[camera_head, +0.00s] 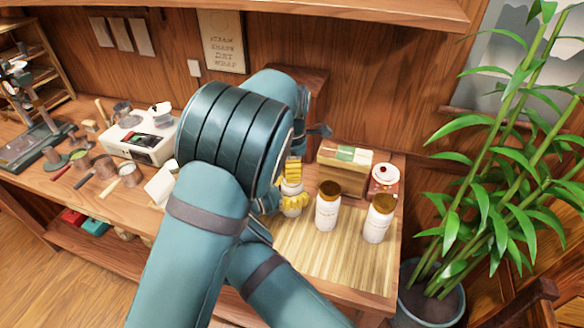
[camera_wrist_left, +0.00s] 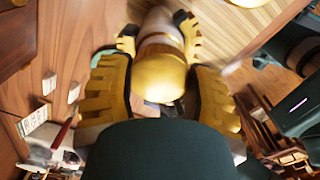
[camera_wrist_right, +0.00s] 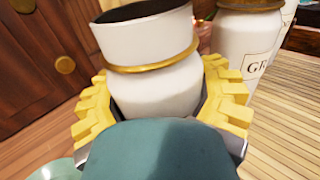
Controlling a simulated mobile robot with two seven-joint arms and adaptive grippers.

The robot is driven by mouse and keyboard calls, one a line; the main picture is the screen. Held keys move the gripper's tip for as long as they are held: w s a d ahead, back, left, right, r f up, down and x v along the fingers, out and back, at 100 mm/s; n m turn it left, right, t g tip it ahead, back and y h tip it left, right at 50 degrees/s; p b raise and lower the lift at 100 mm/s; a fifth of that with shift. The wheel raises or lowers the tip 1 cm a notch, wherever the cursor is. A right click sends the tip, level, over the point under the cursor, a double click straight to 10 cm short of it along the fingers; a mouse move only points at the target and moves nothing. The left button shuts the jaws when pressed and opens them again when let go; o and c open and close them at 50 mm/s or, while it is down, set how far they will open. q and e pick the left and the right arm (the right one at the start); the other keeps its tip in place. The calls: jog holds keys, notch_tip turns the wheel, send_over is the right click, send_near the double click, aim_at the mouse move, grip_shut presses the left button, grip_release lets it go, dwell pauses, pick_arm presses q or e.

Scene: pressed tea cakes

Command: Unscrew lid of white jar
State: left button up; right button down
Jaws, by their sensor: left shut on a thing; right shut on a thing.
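The white jar (camera_wrist_right: 155,90) is upright in the right wrist view, with a gold ring round its neck and a dark band at its top. My right gripper (camera_wrist_right: 160,110) is shut round its body, yellow fingers on both sides. In the left wrist view a round golden-brown lid (camera_wrist_left: 160,75) is between the yellow fingers of my left gripper (camera_wrist_left: 158,50), which is shut on it. In the head view my left gripper (camera_head: 292,172) is directly above my right gripper (camera_head: 290,202), with some white jar between. Whether the lid is loose cannot be told.
Two similar white jars with brown lids (camera_head: 326,205) (camera_head: 377,218) stand to the right on a bamboo mat (camera_head: 330,258). A box (camera_head: 345,172) and a red-and-white canister (camera_head: 384,181) stand behind. A scale (camera_head: 140,140) and tools fill the left; a plant (camera_head: 500,190) stands right.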

pick_arm(q)
jog(key=shift+r, duration=2)
pick_arm(e)
grip_release()
